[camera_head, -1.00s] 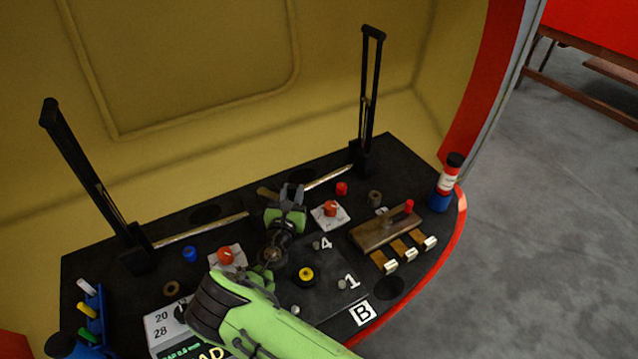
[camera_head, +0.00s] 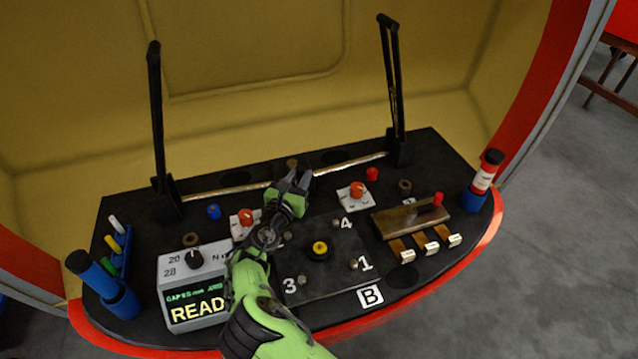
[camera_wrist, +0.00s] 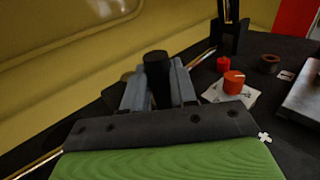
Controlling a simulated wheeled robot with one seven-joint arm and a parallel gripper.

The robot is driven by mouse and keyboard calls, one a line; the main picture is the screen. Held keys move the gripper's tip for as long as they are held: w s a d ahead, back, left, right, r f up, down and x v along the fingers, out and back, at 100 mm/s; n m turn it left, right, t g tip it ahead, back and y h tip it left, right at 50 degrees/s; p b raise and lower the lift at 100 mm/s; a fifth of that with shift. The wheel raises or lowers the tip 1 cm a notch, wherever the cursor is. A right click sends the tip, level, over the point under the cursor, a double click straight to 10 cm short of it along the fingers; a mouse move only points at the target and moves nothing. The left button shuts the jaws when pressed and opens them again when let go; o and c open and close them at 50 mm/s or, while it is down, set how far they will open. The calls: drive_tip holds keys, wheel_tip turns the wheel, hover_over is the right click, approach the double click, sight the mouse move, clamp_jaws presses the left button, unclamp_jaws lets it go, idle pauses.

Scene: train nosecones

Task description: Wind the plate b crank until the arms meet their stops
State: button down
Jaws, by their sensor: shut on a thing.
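Two black arms stand at the back of the dark desk, the left arm (camera_head: 157,115) and the right arm (camera_head: 394,80). Both look close to upright, with tops leaning slightly left in the head view. A silver rod runs inward from each: left rod (camera_head: 225,191), right rod (camera_head: 350,164). My gripper (camera_head: 292,183) is between the rods' inner ends. In the wrist view its fingers are shut on a black upright knob (camera_wrist: 158,72), which appears to be the crank's handle. The crank's body is mostly hidden by my gripper. A "B" label (camera_head: 370,297) marks the front.
Red knobs on white plates (camera_head: 357,192) flank my gripper. A numbered plate with a yellow-topped knob (camera_head: 320,250) lies in front. A brass block (camera_head: 410,219) with levers is right. A READY display box (camera_head: 195,290), marker rack (camera_head: 118,250) and blue cylinders are left.

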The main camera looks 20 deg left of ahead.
drive_tip(key=shift+a+r, duration=0.4)
drive_tip(key=shift+r, duration=0.05)
drive_tip(key=c, duration=1.3)
unclamp_jaws()
drive_tip(key=shift+o, duration=1.1)
drive_tip(key=shift+w+a+f, duration=0.1)
drive_tip(key=shift+f, duration=0.05)
drive_tip(key=shift+o, duration=0.5)
drive_tip(key=shift+w+f, duration=0.1)
drive_tip(key=shift+f, duration=0.05)
drive_tip(key=shift+d+f, duration=0.15)
drive_tip(key=shift+d, duration=0.05)
